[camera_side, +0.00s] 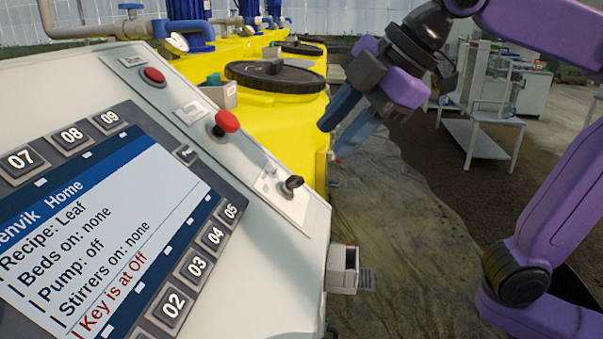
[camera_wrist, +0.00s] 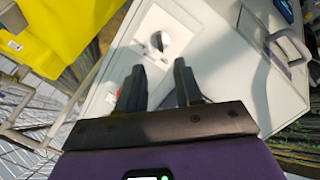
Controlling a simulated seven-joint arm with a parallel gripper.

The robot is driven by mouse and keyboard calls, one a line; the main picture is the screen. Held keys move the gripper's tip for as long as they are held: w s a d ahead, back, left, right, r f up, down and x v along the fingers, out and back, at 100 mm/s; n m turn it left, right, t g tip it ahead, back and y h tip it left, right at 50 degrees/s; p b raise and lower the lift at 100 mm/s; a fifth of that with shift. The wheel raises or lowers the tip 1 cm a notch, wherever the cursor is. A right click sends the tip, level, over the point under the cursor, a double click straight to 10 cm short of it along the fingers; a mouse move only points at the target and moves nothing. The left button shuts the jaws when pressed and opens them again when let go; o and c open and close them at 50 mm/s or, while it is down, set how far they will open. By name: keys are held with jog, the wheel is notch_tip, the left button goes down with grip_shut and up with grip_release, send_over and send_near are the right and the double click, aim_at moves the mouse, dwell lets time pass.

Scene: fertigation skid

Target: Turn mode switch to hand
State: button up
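The mode switch (camera_side: 291,184) is a small dark key-like knob on a pale plate at the lower right of the sloping control panel. In the wrist view the switch (camera_wrist: 160,41) shows as a round knob on a white plate, ahead of the fingers. My gripper (camera_side: 337,138) is above and to the right of the switch in the side view, apart from it. In the wrist view my gripper (camera_wrist: 158,82) has its two dark fingers spread with nothing between them. The screen (camera_side: 95,240) reads "Key is at Off".
A red mushroom button (camera_side: 227,122) and a red push button (camera_side: 153,76) sit on the panel up-left of the switch. Yellow tanks (camera_side: 275,130) with black lids stand behind it. A grey box fitting (camera_side: 342,270) juts from the panel's right side.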

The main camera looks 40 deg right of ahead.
aim_at(299, 177)
jog(key=x, duration=0.9)
jog(key=shift+w+a+f, duration=0.1)
jog(key=shift+w+f, duration=0.1)
jog(key=shift+f, duration=0.15)
grip_shut()
